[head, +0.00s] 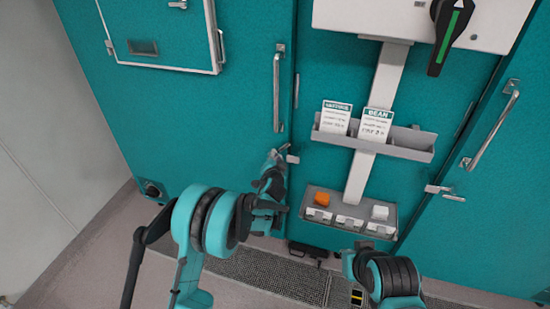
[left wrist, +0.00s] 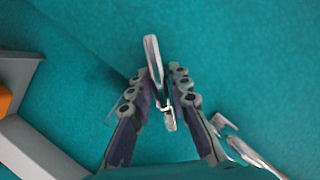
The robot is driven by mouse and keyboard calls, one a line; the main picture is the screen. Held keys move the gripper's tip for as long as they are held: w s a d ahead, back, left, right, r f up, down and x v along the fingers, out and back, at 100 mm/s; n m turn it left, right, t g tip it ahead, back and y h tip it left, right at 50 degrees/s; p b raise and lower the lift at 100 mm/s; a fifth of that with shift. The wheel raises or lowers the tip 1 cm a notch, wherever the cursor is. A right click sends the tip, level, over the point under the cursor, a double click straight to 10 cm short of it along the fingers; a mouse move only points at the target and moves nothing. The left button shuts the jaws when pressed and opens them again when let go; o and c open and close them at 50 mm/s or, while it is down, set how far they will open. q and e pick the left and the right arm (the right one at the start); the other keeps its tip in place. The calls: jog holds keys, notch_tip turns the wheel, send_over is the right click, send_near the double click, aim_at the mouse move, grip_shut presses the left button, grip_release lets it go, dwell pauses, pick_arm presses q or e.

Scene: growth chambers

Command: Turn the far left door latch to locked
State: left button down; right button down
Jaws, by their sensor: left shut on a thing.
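The far left door latch (head: 284,148) is a small metal lever at the edge of the left teal door, below the long vertical door handle. My left gripper (head: 274,163) is at this latch, partly covering it. In the left wrist view, the two fingers of my left gripper (left wrist: 164,92) are closed around the latch's metal lever (left wrist: 152,58), which sticks out beyond the fingertips. The lever looks tilted in the head view.
A vertical door handle (head: 277,92) is above the latch. To the right are a grey card holder (head: 400,145) with two cards and a switch panel (head: 340,222) with an orange button (head: 322,198). Another latch (head: 445,192) is on the right door. A floor grating (head: 265,270) lies below.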

pick_arm(q)
jog(key=m, duration=0.1)
jog(key=m+t+y, duration=0.1)
jog(key=m, duration=0.1)
jog(key=shift+d+f, duration=0.2)
jog(key=shift+f, duration=0.05)
jog(key=shift+f+m+t+y, duration=0.1)
jog(key=shift+m+t+y, duration=0.15)
jog(key=shift+m+t, duration=0.65)
jog(key=shift+f+m+t+y, duration=0.1)
jog(key=shift+m+t+y, duration=0.2)
jog(key=shift+m, duration=1.2)
jog(key=c, duration=1.4)
grip_release()
jog(key=shift+s, duration=0.1)
jog(key=s, duration=0.7)
jog(key=shift+s+d, duration=0.25)
jog(key=shift+d, duration=0.05)
